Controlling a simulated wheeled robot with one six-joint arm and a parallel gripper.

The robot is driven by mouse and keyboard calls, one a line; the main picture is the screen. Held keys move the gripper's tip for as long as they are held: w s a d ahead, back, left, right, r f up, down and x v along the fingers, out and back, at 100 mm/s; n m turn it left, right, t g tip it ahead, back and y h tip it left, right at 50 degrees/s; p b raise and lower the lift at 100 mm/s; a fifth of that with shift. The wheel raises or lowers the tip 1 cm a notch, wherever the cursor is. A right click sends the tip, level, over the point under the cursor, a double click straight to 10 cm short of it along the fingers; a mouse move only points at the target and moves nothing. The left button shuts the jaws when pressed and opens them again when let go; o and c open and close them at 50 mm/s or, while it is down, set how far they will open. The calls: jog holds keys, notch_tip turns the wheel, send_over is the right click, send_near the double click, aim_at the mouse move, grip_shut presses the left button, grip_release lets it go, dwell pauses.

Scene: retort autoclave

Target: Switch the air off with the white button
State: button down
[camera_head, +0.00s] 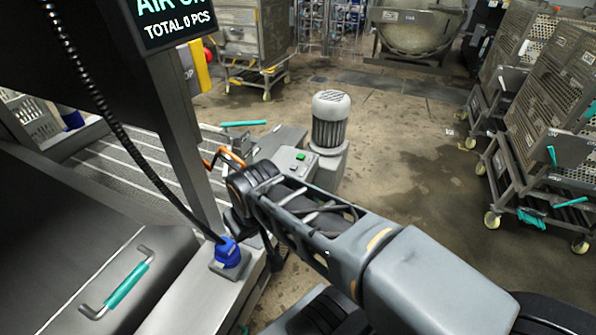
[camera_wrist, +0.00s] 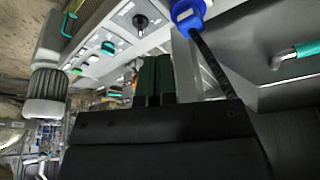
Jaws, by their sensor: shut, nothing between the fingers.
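A grey control box (camera_head: 284,160) with a green button (camera_head: 300,156) stands beyond my arm in the head view. In the wrist view its panel (camera_wrist: 122,36) carries a black knob (camera_wrist: 140,21) and a green button (camera_wrist: 108,47). A small pale spot beside the green button may be the white button (camera_wrist: 93,59), but it is too small to be sure. My gripper (camera_wrist: 155,58) is shut and empty, its dark fingers pointing at the panel edge, apart from the buttons. In the head view my arm hides the gripper. The display (camera_head: 172,20) reads "AIR O…", cut off, and "TOTAL 0 PCS".
A grey motor (camera_head: 330,118) stands behind the control box. A blue plug (camera_head: 228,250) with a coiled black cable is near my arm, on the left. A teal-gripped handle (camera_head: 125,287) sits front left. Perforated carts (camera_head: 552,140) stand right; the floor between is clear.

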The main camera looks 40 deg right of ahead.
jog(key=shift+w+d, duration=0.1)
dwell(0.3)
jog(key=w+d+f+m+t+y, duration=0.1)
jog(key=w+d+m, duration=0.4)
jog(key=w+m, duration=0.3)
jog(key=w+d+f+m+t+y, duration=0.1)
jog(key=w+d+m+y, duration=0.1)
jog(key=w+d+m, duration=0.55)
jog(key=w+d+f+m+t, duration=0.1)
jog(key=w+d+f+m, duration=0.2)
jog(key=d, duration=0.4)
jog(key=w+d+f+m+t+h, duration=0.1)
jog(key=w+d+f+m+t, duration=0.1)
jog(key=w+d+m, duration=0.4)
jog(key=shift+d+f+m+h+b, duration=0.35)
jog(key=shift+d+f+b, duration=0.1)
jog(key=shift+d+f, duration=0.2)
jog(key=shift+f, duration=0.1)
notch_tip(320, 180, down, 9)
jog(key=b, duration=0.7)
jog(key=shift+a+b, duration=0.1)
jog(key=shift+b, duration=0.2)
